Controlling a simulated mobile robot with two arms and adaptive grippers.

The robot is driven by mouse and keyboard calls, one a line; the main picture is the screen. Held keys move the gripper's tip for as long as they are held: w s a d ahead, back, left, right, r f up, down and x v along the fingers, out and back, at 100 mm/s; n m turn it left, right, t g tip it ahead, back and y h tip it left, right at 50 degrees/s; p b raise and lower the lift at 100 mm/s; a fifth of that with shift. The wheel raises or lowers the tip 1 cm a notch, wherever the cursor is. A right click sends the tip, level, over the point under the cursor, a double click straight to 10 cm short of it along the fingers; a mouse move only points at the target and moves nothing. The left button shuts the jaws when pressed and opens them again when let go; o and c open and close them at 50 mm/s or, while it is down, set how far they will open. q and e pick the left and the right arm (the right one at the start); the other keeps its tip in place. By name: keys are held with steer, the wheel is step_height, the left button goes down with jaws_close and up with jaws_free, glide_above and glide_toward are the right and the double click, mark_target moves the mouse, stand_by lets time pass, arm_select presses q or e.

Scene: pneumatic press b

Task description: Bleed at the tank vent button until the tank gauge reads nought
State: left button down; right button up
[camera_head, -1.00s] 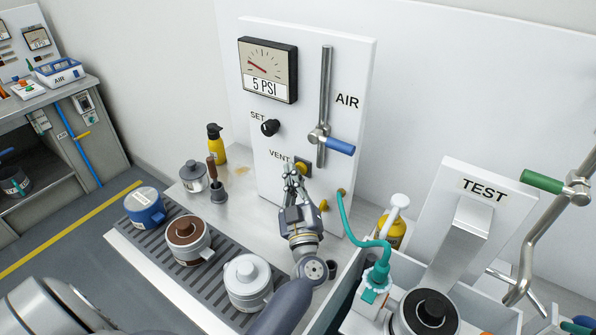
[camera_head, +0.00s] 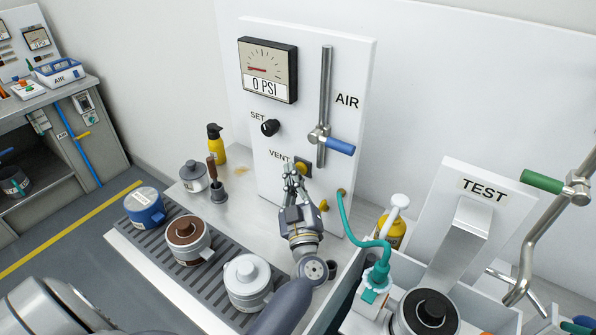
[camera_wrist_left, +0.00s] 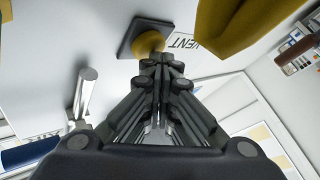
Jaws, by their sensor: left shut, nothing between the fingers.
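The tank gauge (camera_head: 268,68) on the white air panel (camera_head: 340,105) shows 0 PSI, and its red needle lies to the left. The yellow vent button (camera_head: 306,170) sits on a dark square plate beside the VENT label. It also shows in the left wrist view (camera_wrist_left: 143,42), partly behind the fingertips. My left gripper (camera_head: 293,172) is shut with nothing in it, its tips at the button; I cannot tell whether they press it. The same fingertips (camera_wrist_left: 160,62) overlap the button's lower edge in the wrist view. My right gripper is not in view.
Above the button are the black SET knob (camera_head: 270,127) and a blue-handled lever (camera_head: 340,147). A teal hose (camera_head: 350,225) runs from the panel to the right. Several canisters stand on and beside the grooved tray (camera_head: 215,288). The TEST stand (camera_head: 484,187) is at the right.

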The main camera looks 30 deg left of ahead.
arm_select(q)
steer(key=shift+s, duration=0.15)
stand_by(0.6)
steer(key=shift+s+p, duration=0.55)
steer(key=shift+s, duration=0.2)
steer(key=s, duration=0.1)
steer(key=s+p, duration=0.1)
steer(key=s, duration=0.1)
steer(key=s+p, duration=0.1)
steer(key=s, duration=0.1)
steer(key=shift+a, duration=0.25)
